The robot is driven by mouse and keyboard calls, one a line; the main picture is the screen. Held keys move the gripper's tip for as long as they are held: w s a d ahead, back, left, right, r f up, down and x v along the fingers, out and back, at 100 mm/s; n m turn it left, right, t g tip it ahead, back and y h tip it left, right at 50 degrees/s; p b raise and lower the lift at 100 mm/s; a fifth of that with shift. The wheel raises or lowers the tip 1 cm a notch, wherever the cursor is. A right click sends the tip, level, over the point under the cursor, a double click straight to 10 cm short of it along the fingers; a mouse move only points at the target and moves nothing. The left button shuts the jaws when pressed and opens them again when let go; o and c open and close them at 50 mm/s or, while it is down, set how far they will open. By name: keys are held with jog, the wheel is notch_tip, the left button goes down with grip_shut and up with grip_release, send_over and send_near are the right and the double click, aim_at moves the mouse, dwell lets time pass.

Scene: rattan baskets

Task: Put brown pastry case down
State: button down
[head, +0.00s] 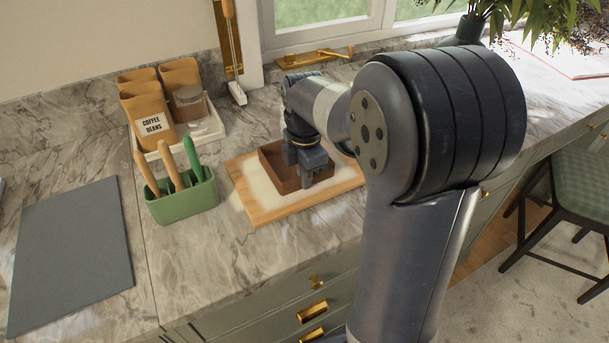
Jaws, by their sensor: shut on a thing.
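The brown pastry case (283,184) is a shallow, open square box. It is at or just above the wooden board (265,215) on the counter, and I cannot tell whether its underside touches the board. My gripper (308,172) points down at the case and is shut on it. The fingertips and the right part of the case are partly hidden by my gripper and arm.
A green utensil holder (184,203) stands left of the board. Behind it is a tray (207,131) with coffee bags (150,122) and a jar. A grey mat (72,255) lies at the far left. A plant (530,15) stands at the back right.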

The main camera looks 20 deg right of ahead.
jog(key=shift+f, duration=0.2)
jog(key=c, duration=1.6)
grip_release()
notch_tip(320, 180, up, 12)
jog(key=shift+r+p, duration=0.2)
jog(key=shift+p, duration=0.15)
